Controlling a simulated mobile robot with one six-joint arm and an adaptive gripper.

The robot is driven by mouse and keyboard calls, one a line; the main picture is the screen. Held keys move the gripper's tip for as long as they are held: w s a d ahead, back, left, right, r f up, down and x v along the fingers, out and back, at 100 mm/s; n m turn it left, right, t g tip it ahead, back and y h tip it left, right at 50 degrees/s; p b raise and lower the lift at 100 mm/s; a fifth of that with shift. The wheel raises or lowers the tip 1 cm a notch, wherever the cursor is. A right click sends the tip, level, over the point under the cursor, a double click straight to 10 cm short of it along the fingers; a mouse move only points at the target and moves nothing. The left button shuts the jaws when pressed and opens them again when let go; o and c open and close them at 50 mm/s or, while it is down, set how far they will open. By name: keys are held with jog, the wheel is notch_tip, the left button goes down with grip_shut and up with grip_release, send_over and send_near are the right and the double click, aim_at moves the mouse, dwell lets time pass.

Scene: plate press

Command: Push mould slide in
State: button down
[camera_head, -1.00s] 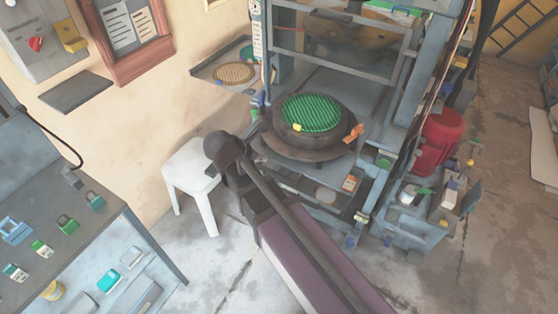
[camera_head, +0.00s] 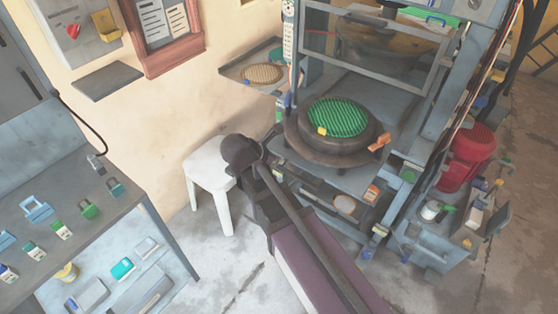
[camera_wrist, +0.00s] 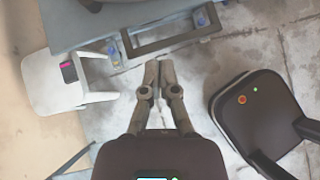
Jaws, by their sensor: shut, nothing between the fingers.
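The mould (camera_head: 300,143) is a dark round block with a green ribbed top (camera_head: 338,117). It sits on a flat slide plate (camera_head: 350,182) that sticks out at the front of the press. In the wrist view a grey handle bar (camera_wrist: 175,42) runs along the front edge of a blue-grey plate (camera_wrist: 85,30). My gripper (camera_wrist: 158,64) is shut and empty, its fingertips close below this bar in the picture. I cannot tell whether they touch it. In the head view my arm hides the gripper.
A white stool (camera_head: 210,178) stands left of the press; it also shows in the wrist view (camera_wrist: 60,85). A workbench (camera_head: 85,235) with padlocks is at the left. A red motor (camera_head: 468,158) stands at the press's right.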

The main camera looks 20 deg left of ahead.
aim_at(292, 173)
jog(key=b+x, duration=0.6)
jog(key=x, duration=0.3)
jog(key=shift+f, duration=0.15)
jog(key=shift+w+d+r, duration=0.15)
jog(key=shift+w+d, duration=0.4)
jog(key=shift+w, duration=0.2)
jog(key=shift+w+d+r, duration=0.1)
jog(key=shift+w+d, duration=0.4)
jog(key=shift+w, duration=0.25)
jog(key=shift+w+a, duration=0.1)
jog(key=shift+w, duration=0.05)
